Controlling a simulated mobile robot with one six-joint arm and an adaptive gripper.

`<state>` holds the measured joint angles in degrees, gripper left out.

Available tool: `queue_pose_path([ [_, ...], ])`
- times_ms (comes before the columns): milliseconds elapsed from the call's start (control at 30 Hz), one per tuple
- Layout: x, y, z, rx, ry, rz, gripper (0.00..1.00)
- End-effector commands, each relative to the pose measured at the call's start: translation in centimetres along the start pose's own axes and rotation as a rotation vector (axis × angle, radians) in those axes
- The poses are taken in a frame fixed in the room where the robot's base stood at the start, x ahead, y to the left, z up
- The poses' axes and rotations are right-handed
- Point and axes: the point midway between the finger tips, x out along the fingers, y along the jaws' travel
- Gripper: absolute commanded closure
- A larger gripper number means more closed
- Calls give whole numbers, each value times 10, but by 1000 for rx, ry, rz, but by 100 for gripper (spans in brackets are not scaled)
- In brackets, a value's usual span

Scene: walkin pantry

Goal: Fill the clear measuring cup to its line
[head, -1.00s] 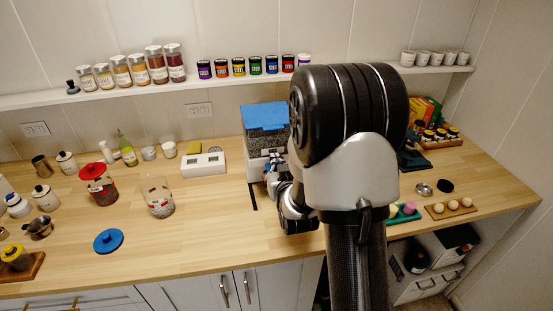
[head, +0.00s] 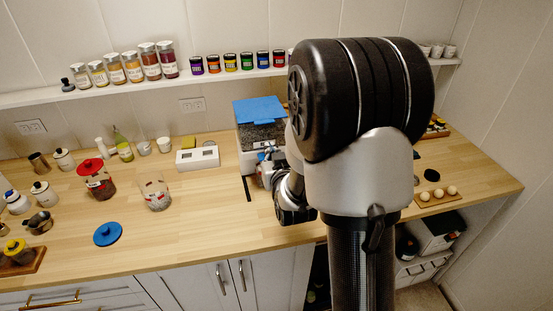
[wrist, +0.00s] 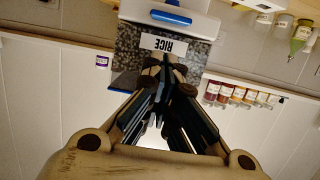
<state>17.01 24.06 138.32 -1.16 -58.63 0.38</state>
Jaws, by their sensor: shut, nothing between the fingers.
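A rice dispenser (head: 245,140) with a blue lid and dark speckled contents stands against the back wall, just left of my arm. In the wrist view, which is upside down, it shows its RICE label (wrist: 163,45) and a blue bar (wrist: 171,17) on its white base. My gripper (wrist: 168,75) is shut and empty, its fingertips in front of the label; I cannot tell if they touch. In the head view my gripper (head: 268,168) is at the dispenser's front, partly hidden by my arm. A clear open container (head: 157,195) with some contents stands left; I cannot tell whether it is the measuring cup.
A blue round lid (head: 108,233) lies near the front. A red-lidded jar (head: 97,182), a white two-window box (head: 198,158) and several small containers stand left and behind. An egg board (head: 437,196) is at right. The front middle counter is clear.

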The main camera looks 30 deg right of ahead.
Motion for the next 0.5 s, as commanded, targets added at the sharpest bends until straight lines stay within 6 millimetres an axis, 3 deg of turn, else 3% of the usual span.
queue_pose_path([
  [133, -38, 0, -2, -1, 4, 0, 100],
  [500, -40, 0, 0, -1, 14, -2, 100],
])
